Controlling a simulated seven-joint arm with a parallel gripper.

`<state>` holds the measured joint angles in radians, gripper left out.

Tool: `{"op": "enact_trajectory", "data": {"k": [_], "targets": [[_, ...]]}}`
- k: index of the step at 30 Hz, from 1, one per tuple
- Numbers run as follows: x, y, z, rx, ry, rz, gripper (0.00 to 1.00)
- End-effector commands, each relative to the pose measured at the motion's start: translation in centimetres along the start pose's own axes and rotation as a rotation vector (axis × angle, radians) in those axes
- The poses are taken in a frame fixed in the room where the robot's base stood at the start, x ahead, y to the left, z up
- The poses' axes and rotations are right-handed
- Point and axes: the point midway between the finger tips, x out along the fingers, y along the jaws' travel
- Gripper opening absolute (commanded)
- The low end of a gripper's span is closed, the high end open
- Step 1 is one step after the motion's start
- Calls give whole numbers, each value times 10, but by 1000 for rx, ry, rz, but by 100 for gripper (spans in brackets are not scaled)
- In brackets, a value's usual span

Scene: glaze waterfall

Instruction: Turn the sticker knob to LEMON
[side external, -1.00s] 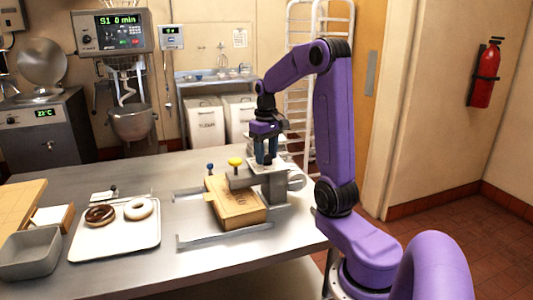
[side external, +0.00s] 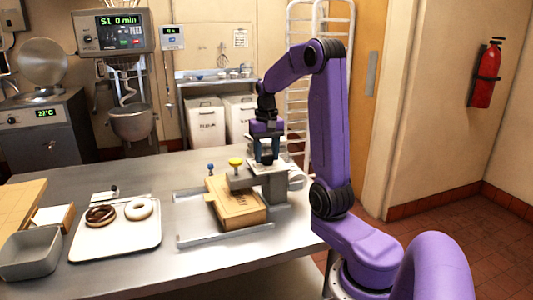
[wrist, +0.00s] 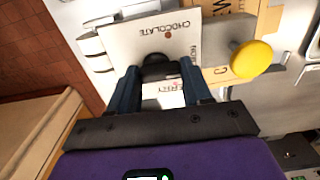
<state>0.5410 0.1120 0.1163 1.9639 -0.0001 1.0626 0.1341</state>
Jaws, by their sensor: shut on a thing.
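The sticker knob (wrist: 157,68) is dark and sits on a white label plate (wrist: 120,47) in the wrist view. My gripper (wrist: 160,72) is shut on it, with one blue finger on each side. The plate reads CHOCOLATE beside a small red dot at its far edge. In the side external view my gripper (side external: 266,158) points down onto the machine head (side external: 268,182), and the knob is hidden there.
A yellow knob (wrist: 251,58) stands close beside the plate; it also shows in the side external view (side external: 235,162). A cardboard box (side external: 238,207) lies under the machine. A white tray (side external: 118,243) with two doughnuts and a grey bin (side external: 30,255) are at left.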

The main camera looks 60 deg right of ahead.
Motion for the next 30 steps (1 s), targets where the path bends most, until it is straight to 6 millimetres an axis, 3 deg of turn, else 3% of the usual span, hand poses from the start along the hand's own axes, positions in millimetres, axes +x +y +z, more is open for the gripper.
{"op": "enact_trajectory", "data": {"k": [6, 7, 9, 20, 26, 30], "targets": [[-2, 0, -1, -1, 5, -1, 18], [-2, 0, -1, -1, 6, -1, 52], [-2, 0, -1, -1, 6, -1, 74], [-3, 0, -1, -2, 3, 0, 74], [-28, 0, -1, -1, 7, -1, 74], [-57, 0, -2, -1, 9, -1, 74]]}}
